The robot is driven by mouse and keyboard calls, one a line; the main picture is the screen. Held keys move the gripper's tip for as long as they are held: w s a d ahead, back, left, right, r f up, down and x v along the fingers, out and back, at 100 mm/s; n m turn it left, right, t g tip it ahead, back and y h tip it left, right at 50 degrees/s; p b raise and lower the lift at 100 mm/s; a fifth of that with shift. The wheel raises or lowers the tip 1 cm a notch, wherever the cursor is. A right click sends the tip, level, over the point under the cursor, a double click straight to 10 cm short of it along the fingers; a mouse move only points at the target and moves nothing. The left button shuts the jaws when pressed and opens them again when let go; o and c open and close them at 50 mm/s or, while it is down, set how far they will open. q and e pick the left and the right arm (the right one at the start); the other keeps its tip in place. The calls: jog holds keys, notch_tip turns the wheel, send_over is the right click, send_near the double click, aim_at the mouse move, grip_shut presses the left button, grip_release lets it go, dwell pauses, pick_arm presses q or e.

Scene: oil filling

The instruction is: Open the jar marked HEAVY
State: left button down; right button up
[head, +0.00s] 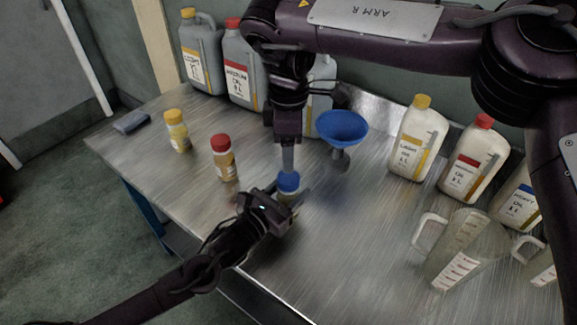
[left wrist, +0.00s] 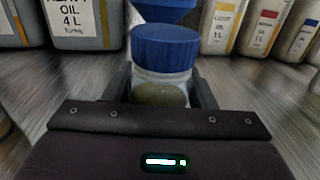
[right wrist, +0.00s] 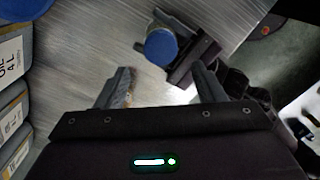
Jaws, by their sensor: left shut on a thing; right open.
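A small jar with a blue lid (head: 288,182) stands near the front edge of the metal bench. Its clear body with dark oil shows in the left wrist view (left wrist: 160,95); I cannot read its marking. My left gripper (head: 280,204) is shut around the jar's body, below the lid. My right gripper (head: 288,162) points down just above the lid, open and empty. In the right wrist view, the blue lid (right wrist: 161,46) appears beyond the gap between the right fingers (right wrist: 163,80). The lid is on the jar.
A yellow-lidded jar (head: 177,132) and a red-lidded jar (head: 222,160) stand to the left. A blue funnel (head: 341,128) is close on the right. Large oil cans (head: 203,58) line the back; white bottles (head: 417,142) and clear jugs (head: 462,250) stand right.

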aim_at(288, 177)
jog(key=m, duration=1.1)
jog(key=shift+f, duration=4)
